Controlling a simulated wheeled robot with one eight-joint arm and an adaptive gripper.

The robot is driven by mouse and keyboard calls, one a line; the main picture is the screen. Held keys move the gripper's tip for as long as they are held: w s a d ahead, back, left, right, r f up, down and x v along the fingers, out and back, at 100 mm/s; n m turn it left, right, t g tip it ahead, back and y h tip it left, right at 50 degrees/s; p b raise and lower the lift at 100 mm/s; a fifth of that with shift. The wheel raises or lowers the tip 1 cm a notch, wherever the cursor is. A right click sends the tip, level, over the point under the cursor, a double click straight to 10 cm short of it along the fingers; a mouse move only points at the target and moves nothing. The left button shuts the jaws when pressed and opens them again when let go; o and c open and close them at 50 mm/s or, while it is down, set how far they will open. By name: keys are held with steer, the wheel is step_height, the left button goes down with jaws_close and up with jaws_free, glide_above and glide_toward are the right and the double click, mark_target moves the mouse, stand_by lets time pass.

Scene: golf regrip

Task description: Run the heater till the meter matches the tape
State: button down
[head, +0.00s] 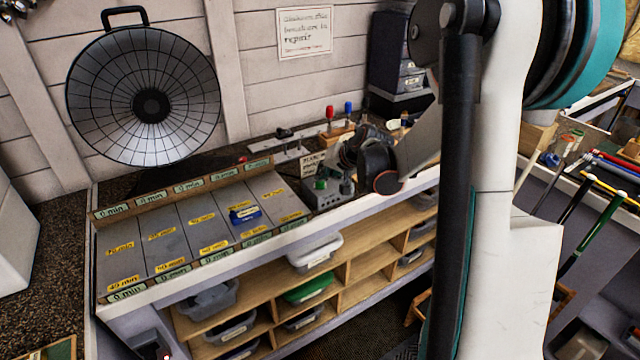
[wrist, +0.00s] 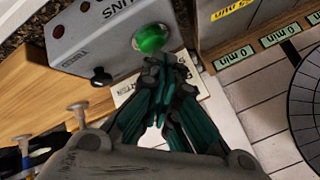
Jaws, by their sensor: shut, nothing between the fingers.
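The heater (head: 145,98) is a round dish with a dark wire grille, hanging at the upper left; no glow shows on it. Below it, a grey panel of lanes (head: 160,256) carries yellow tape labels; the front left tape (head: 124,283) seems to read 45 min, the others are too small to read surely. Green meters along the back (head: 110,211) and front read 0 min. A grey control box (head: 328,193) has a green button (wrist: 150,38) and a black knob (wrist: 101,77). My gripper (wrist: 160,62) is shut and empty, fingertips close to the green button; contact cannot be told.
A small blue block (head: 245,214) lies on one lane. A wooden stand with red and blue handles (head: 337,131) is behind the box. Shelves with bins (head: 310,287) are below the bench. Golf clubs (head: 592,232) lean at the right.

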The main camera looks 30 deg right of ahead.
mark_target(323, 182)
steer(key=shift+f+b, duration=0.45)
steer(key=shift+f, duration=0.1)
stand_by(0.5)
steer(key=shift+r, duration=0.1)
steer(key=shift+r+p, duration=0.65)
steer(key=shift+r, duration=0.25)
steer(key=shift+r+p, duration=1.65)
steer(key=shift+r, duration=0.85)
